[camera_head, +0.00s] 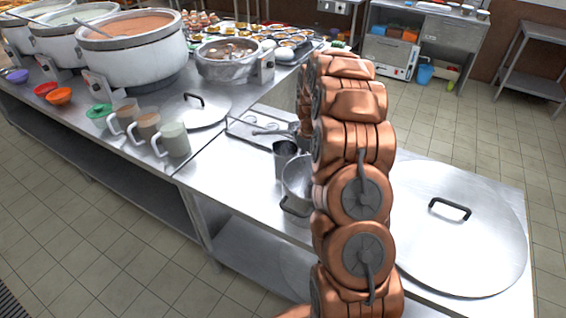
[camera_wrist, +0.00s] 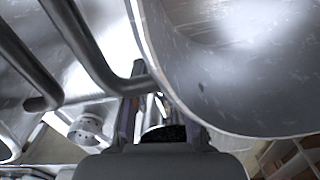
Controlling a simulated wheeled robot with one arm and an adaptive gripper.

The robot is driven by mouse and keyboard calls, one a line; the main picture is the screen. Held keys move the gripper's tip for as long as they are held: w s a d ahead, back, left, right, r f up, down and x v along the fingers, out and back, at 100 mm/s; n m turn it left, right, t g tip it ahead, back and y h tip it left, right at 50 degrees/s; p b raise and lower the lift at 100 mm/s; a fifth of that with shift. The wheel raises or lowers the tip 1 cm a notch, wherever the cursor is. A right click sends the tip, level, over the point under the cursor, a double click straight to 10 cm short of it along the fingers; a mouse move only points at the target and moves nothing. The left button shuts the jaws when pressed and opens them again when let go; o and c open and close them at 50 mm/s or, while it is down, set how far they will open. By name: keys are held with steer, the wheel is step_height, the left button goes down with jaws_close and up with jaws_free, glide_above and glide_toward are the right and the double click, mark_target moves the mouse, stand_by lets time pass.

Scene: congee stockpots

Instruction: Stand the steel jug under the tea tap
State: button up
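A steel vessel with a dark handle (camera_head: 296,207) stands on the counter, partly hidden by my arm; I take it for the jug. A narrower steel cup (camera_head: 284,160) stands just behind it. In the wrist view a large curved steel wall (camera_wrist: 235,75) fills the upper right, and a dark bar-like handle (camera_wrist: 88,50) meets it at the left. My gripper (camera_wrist: 152,100) is close below that wall, its fingers apart, the left fingertip near the handle's end. Whether they touch is unclear. I cannot make out the tea tap.
A large round lid (camera_head: 465,245) lies on the counter at right, and a smaller lid (camera_head: 195,112) at left. Several mugs (camera_head: 172,140) stand beside the smaller lid. Big stockpots (camera_head: 135,55) line the back left. A shallow tray (camera_head: 250,130) lies behind the steel cup.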

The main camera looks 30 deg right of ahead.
steer(key=shift+f, duration=0.65)
jaws_close()
